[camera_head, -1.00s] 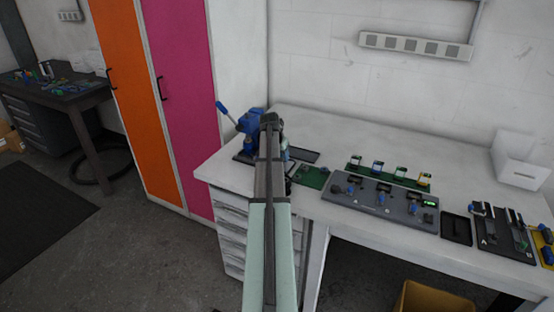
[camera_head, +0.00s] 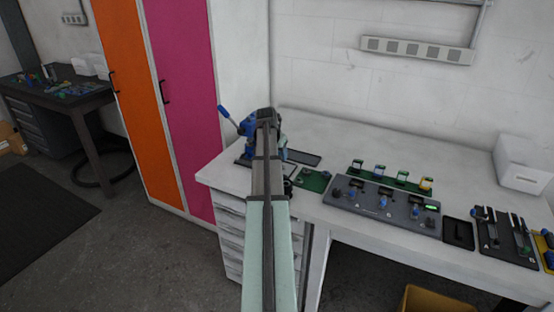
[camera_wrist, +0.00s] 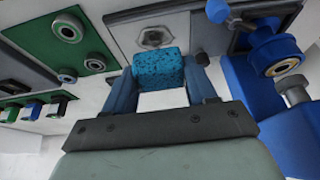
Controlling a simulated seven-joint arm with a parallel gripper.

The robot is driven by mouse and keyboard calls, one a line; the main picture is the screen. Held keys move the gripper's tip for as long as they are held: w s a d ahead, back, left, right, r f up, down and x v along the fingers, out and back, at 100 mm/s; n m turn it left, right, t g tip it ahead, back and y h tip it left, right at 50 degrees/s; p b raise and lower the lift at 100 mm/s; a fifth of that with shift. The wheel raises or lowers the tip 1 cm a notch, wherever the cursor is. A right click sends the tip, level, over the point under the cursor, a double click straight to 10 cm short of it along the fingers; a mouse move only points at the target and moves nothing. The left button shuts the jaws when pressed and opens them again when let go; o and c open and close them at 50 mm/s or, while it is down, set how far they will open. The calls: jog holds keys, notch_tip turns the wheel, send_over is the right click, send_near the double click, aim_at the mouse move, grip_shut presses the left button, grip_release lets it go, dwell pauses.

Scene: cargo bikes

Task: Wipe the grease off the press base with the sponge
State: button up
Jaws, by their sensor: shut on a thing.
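In the wrist view my gripper (camera_wrist: 160,90) is shut on a blue speckled sponge (camera_wrist: 158,68), held between its two blue fingers. The sponge is over or against a grey metal plate with a hexagonal mark (camera_wrist: 154,38), which looks like part of the press base; I cannot tell whether they touch. The blue press (camera_wrist: 245,85) stands close on the right of the gripper there. In the head view the press (camera_head: 246,126) with its blue lever is at the bench's left end, partly behind my arm, which hides the gripper and sponge. I cannot make out any grease.
A green board (camera_head: 314,181) lies right of my arm, and it also shows in the wrist view (camera_wrist: 45,45). A grey fixture panel (camera_head: 385,208), a dark tray (camera_head: 458,234) and a white bin (camera_head: 522,165) stand farther right.

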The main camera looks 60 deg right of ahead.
jog(key=shift+r, duration=1.45)
